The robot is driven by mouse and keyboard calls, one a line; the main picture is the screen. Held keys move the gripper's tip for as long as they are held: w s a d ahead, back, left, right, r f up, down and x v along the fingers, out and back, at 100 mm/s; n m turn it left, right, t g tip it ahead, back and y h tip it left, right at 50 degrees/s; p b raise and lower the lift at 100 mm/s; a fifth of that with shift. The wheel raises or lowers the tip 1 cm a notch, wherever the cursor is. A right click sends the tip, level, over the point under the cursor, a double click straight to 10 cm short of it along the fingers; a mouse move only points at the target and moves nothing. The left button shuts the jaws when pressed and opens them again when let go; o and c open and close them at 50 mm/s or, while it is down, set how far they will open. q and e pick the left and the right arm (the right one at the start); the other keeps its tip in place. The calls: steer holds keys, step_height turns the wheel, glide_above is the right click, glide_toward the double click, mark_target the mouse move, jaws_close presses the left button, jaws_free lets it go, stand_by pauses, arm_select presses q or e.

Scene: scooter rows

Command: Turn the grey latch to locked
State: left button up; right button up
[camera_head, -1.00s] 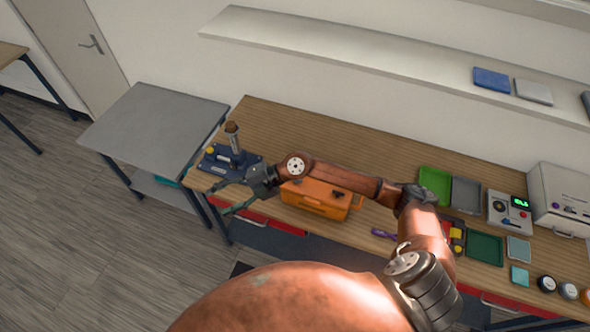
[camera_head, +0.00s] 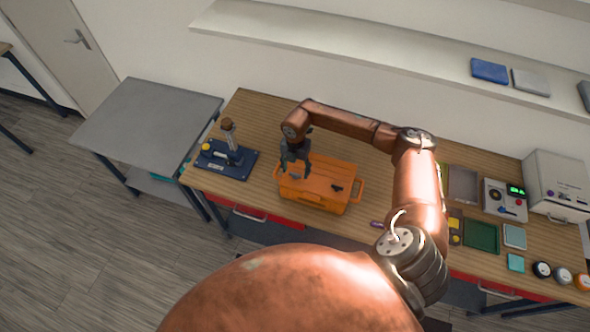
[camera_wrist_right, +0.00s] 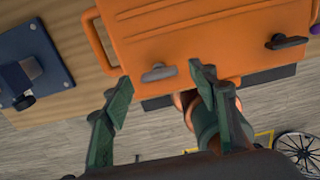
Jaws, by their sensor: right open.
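An orange toolbox (camera_head: 325,181) stands at the front edge of the wooden bench. The grey latch (camera_wrist_right: 159,73) is on its orange surface in the wrist view, its bar lying nearly level in the picture and slightly tilted. A black latch (camera_wrist_right: 288,41) is further right on the box and also shows in the head view (camera_head: 337,188). My right gripper (camera_head: 294,173) is over the left part of the box, pointing down. In the wrist view its green-grey fingers are open, with the tips at either side of the grey latch. Contact cannot be told. My left gripper is not in view.
A blue base with an upright post (camera_head: 230,150) stands left of the box. To the right are trays (camera_head: 481,236), a control box (camera_head: 506,200) and a white machine (camera_head: 558,184). A grey table (camera_head: 150,115) is at the left. The bench behind the box is clear.

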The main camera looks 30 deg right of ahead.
steer(key=shift+f, duration=0.75)
steer(key=shift+c, duration=0.7)
steer(key=shift+a, duration=0.1)
steer(key=c, duration=1)
